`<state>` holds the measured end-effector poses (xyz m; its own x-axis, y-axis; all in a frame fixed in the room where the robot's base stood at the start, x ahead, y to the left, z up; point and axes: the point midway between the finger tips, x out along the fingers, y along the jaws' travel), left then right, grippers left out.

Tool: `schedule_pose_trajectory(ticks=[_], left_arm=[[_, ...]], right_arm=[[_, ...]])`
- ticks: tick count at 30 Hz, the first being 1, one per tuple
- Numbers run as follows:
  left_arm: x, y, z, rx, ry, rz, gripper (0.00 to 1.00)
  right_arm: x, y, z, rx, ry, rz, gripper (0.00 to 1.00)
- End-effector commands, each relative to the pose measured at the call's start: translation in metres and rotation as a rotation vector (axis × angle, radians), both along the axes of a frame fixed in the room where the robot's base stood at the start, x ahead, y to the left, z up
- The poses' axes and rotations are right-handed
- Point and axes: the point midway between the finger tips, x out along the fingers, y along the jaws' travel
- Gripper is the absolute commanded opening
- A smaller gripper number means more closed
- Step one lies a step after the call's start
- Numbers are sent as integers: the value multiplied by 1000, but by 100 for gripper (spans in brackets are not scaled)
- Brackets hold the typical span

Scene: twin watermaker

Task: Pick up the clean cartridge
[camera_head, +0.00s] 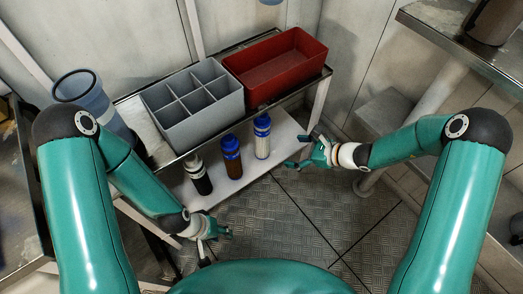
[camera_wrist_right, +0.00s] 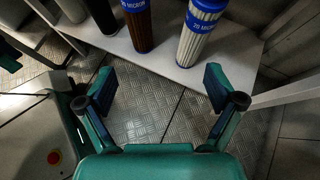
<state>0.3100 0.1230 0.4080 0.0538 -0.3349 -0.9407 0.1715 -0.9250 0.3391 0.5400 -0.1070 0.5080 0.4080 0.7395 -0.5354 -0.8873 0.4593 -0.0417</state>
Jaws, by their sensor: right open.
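The clean cartridge (camera_head: 262,143), white and pleated with a blue cap, stands upright on the lower white shelf. It also shows at the top of the right wrist view (camera_wrist_right: 197,35), its top cut off. My right gripper (camera_head: 300,151) is open and empty, to the right of this cartridge and apart from it. In the right wrist view, its spread fingers (camera_wrist_right: 153,92) have only floor between them, with the cartridge beyond. My left gripper (camera_head: 216,246) is low in front of the shelf, its fingers apart and nothing visible between them.
A brown cartridge (camera_head: 233,164) and a dark one (camera_head: 201,184) stand left of the clean one. Above are a grey divided bin (camera_head: 196,125) and a red bin (camera_head: 275,75). A shelf post (camera_head: 320,100) stands near my right gripper. The metal floor (camera_head: 300,215) is clear.

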Motion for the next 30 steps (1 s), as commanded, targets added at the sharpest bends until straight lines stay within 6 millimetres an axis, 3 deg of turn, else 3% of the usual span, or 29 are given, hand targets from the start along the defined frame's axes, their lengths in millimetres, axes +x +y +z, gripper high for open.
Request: schedule_pose_trajectory(ticks=[1,4,8,21,30], left_arm=[[0,0,-20,0,-1,0,40],[0,0,-29,0,-1,0,40],[0,0,-33,0,-1,0,40],[0,0,-50,0,-1,0,40],[0,0,-55,0,-1,0,40]], right_arm=[[19,-5,-8,49,-19,-65,92],[44,-14,1,124,-46,-161,92],[61,-15,6,166,-62,-213,92],[110,45,-26,169,-62,-214,92],[126,64,-36,168,-59,-217,92]])
